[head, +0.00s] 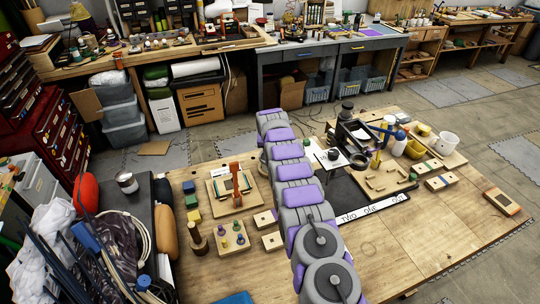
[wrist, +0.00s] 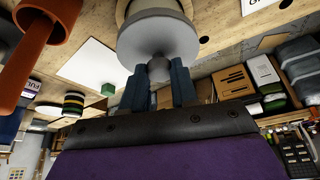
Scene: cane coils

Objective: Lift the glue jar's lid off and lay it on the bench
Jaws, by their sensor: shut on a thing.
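In the wrist view, my gripper (wrist: 158,82) is shut on the small round knob of the glue jar's grey, disc-shaped lid (wrist: 158,36). The two dark blue fingers sit on either side of the knob. The cream glue jar (wrist: 138,8) shows just beyond the lid, cut by the top edge of the picture. I cannot tell whether the lid touches the jar's rim or is slightly apart. In the head view, a pale sliver of the jar (head: 262,161) shows left of my arm; my arm hides my gripper and the lid.
The wooden bench (head: 380,240) has a clear stretch at the front right. An orange clamp (head: 236,178) stands on a board left of my arm. Coloured blocks (head: 192,201) and a peg board (head: 232,238) lie nearby. A black frame (head: 352,135) and bottles stand right.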

